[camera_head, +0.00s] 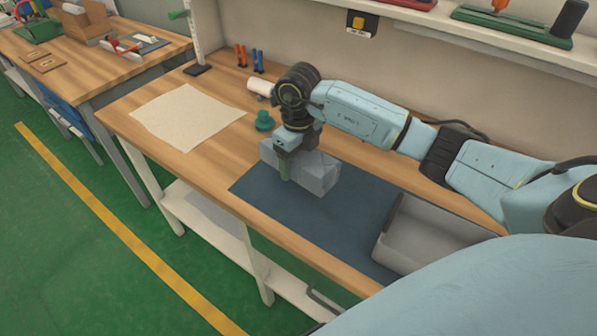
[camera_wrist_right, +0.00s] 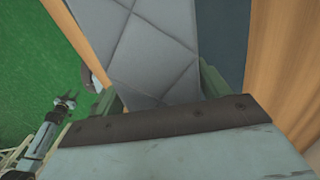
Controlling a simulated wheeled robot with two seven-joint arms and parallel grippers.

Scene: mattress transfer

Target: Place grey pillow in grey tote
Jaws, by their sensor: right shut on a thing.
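The grey pillow (camera_head: 318,176), a quilted block, is held in my right gripper (camera_head: 284,170) over the dark blue mat; whether it touches the mat is unclear. In the right wrist view the pillow (camera_wrist_right: 160,50) fills the space between the two green fingers, which are shut on it. The grey tote (camera_head: 425,235) stands to the right of the pillow, open at the top; its near right part is hidden behind my arm. The part of its inside that shows looks empty. My left gripper (camera_wrist_right: 66,103) appears small at the left of the right wrist view; its jaw state is unclear.
The dark mat (camera_head: 300,218) lies on the wooden workbench (camera_head: 170,155). A cream sheet (camera_head: 187,115), a teal round part (camera_head: 264,121) and a white roll (camera_head: 259,87) lie left of my gripper. A shelf with tools runs above the back.

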